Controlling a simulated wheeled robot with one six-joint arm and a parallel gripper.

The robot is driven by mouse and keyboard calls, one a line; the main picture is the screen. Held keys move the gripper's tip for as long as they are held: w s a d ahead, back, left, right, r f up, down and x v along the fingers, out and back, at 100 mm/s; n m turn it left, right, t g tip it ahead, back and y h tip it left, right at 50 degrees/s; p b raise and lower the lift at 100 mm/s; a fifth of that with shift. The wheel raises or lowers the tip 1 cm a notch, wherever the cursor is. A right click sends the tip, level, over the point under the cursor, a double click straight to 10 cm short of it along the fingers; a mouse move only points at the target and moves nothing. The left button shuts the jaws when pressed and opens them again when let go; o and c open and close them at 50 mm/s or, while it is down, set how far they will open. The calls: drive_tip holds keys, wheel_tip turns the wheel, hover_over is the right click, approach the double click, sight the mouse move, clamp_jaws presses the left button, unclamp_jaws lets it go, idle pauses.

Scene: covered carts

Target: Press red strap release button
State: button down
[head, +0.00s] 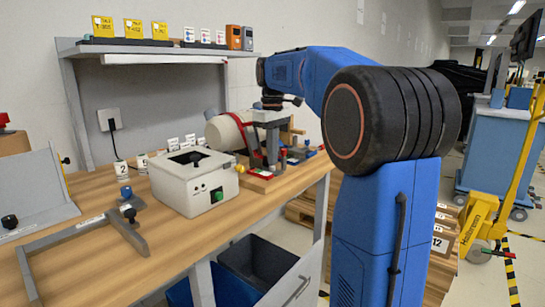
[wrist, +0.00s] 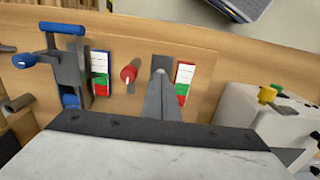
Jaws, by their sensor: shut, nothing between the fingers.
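A red round knob (wrist: 128,74) with a pale mark sits on a wooden board (wrist: 215,65) in the wrist view. It is just left of my gripper (wrist: 160,75), whose fingers are shut with nothing between them and point down at the board. The knob and fingertips look apart; the height gap is hard to tell. In the head view, my gripper (head: 271,158) is over the board at the bench's back right. A red strap (head: 243,130) curves around a pale cylinder (head: 225,134) behind it. I cannot make out the knob clearly there.
Label strips (wrist: 185,75) with green and red parts flank the knob and fingers. A blue-handled clamp (wrist: 66,62) stands left of them. A white box (head: 195,183) with a green button is beside the board. The shelf (head: 150,50) is above the bench.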

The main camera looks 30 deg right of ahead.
drive_tip(key=shift+f, duration=0.15)
drive_tip(key=shift+s+f, duration=0.1)
drive_tip(key=shift+f, duration=1)
wheel_tip(320, 180, up, 15)
idle(0.7)
